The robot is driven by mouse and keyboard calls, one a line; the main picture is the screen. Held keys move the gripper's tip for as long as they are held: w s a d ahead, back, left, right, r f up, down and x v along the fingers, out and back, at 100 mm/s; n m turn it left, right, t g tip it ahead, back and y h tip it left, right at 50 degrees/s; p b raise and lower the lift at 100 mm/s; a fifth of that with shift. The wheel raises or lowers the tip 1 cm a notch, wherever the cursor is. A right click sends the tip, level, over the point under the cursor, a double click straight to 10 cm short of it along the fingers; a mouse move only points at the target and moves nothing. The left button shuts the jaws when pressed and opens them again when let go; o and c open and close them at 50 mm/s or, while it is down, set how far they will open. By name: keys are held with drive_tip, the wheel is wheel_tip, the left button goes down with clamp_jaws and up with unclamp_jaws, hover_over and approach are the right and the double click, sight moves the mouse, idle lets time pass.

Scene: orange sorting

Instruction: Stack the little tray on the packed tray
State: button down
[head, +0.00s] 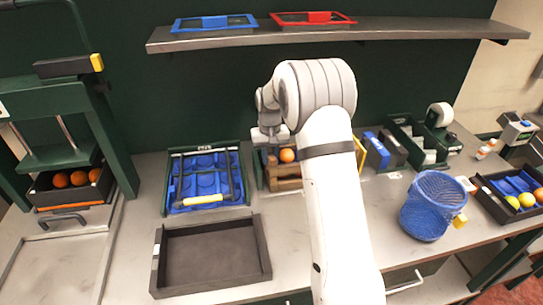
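I cannot tell for certain which trays the task names. A dark green tray (246,198) with a blue moulded insert stands left of my arm, with a yellow-handled frame lying across it. A small brown wooden tray (284,184) holds an orange (287,155) and is partly hidden by my arm. A dark tray (32,196) with several oranges sits under the press at left. Another dark tray (492,204) at far right holds a blue insert and round fruit. My gripper (271,137) is above the bench near the wooden tray; its fingers are small and partly hidden, so its opening is unclear.
An empty dark tray (262,250) lies at the bench's front. A shelf (380,32) above carries a blue frame (214,22) and a red frame (314,19). A blue mesh basket (430,207) stands right of my arm. A green press (58,110) stands left.

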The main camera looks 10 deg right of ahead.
drive_tip(key=c, duration=1.5)
unclamp_jaws()
drive_tip(key=shift+c, duration=0.2)
wheel_tip(320, 180, up, 12)
drive_tip(key=b, duration=0.1)
drive_tip(key=s+r, duration=0.5)
drive_tip(key=s, duration=0.4)
drive_tip(key=s+f+t, duration=0.3)
drive_tip(key=s, duration=2.4)
drive_tip(key=shift+s+d+f, duration=0.15)
drive_tip(key=shift+s+d, duration=0.05)
drive_tip(key=shift+d, duration=0.1)
